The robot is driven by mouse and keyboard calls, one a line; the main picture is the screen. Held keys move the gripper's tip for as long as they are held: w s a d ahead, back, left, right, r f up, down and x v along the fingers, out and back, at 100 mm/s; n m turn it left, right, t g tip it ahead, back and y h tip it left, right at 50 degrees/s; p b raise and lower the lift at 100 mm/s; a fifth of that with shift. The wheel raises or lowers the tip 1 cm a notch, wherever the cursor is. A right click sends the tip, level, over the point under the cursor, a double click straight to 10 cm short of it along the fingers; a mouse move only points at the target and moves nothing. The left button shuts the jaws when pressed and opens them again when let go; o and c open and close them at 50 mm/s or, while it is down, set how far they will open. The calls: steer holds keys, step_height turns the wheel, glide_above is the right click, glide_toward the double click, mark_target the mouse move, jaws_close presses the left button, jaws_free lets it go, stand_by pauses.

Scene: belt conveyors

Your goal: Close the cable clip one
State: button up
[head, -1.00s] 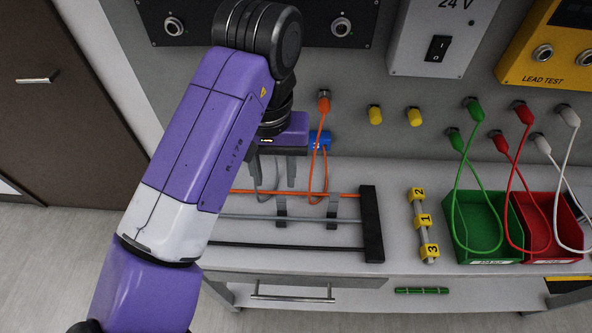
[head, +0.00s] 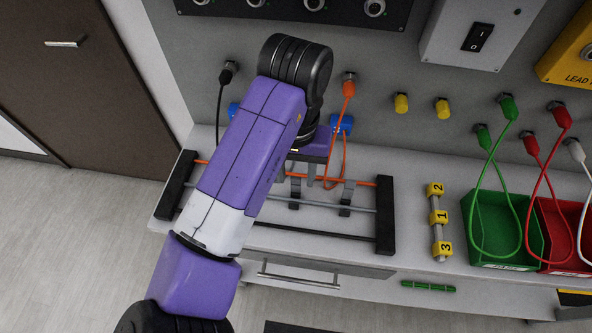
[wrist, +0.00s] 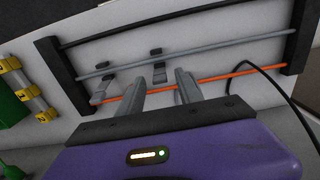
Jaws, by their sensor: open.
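Two small grey clips stand on the cable rack on the bench. In the head view the left clip (head: 294,192) is just below my gripper and the right clip (head: 346,198) is farther right. In the wrist view one clip (wrist: 159,66) lies beyond the gap between my fingers and the other clip (wrist: 103,91) is to its left. I cannot tell which is clip one, or whether either is shut. An orange cable (head: 362,184) runs along the rack's back. My gripper (head: 297,180) is open and empty above it; its fingers also show in the wrist view (wrist: 160,80).
Black end bars (head: 385,215) bound the rack, with a grey cable (head: 330,208) and a black cable (head: 320,234). An orange plug lead (head: 347,110) hangs close to my gripper. Numbered yellow markers (head: 438,217) and a green bin (head: 500,262) stand right.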

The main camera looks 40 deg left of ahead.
jaws_close()
